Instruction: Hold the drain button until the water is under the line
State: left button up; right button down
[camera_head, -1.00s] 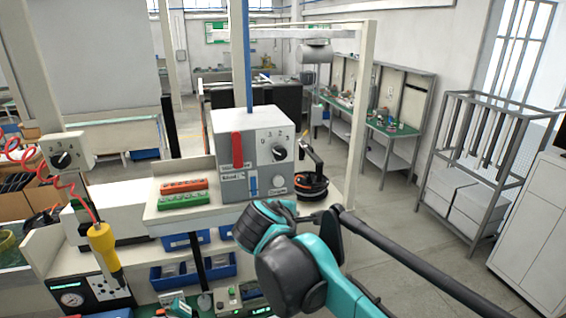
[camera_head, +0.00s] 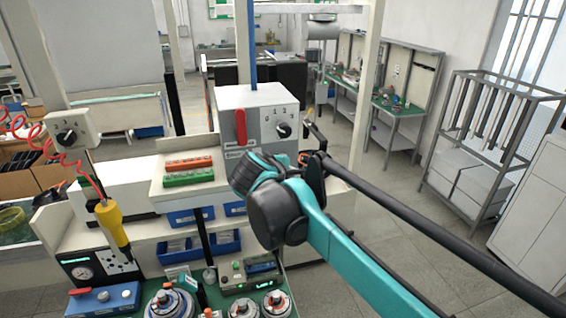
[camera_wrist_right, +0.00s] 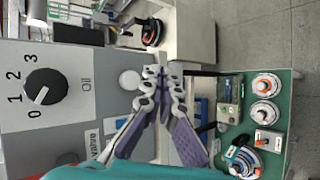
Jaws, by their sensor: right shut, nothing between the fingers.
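The grey control box (camera_head: 258,104) stands on the bench shelf with a red lever and a black dial (camera_head: 284,130) on its front. My right arm's wrist covers the lower front of the box in the head view, so the blue gauge strip and round button there are hidden. In the right wrist view, a pale round button (camera_wrist_right: 129,79) shows on the box face, beside the dial (camera_wrist_right: 45,91). My right gripper (camera_wrist_right: 155,72) is shut and empty, its tips just beside the button in the picture; I cannot tell whether they touch it. No water level is visible. My left gripper is out of view.
Red and green blocks (camera_head: 189,170) lie on the shelf left of the box. A yellow-handled tool (camera_head: 111,225) hangs on a red coiled cord. Blue bins (camera_head: 211,245) and round motor parts (camera_head: 170,303) are below. A metal rack (camera_head: 480,150) stands right.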

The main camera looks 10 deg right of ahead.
jog(key=shift+w+a, duration=0.1)
jog(key=shift+w, duration=1.95)
jog(key=shift+w, duration=0.4)
jog(key=shift+w, duration=0.45)
dwell(0.5)
jog(key=shift+s, duration=0.1)
dwell(2.1)
jog(key=shift+s, duration=0.85)
jog(key=shift+s, duration=2.45)
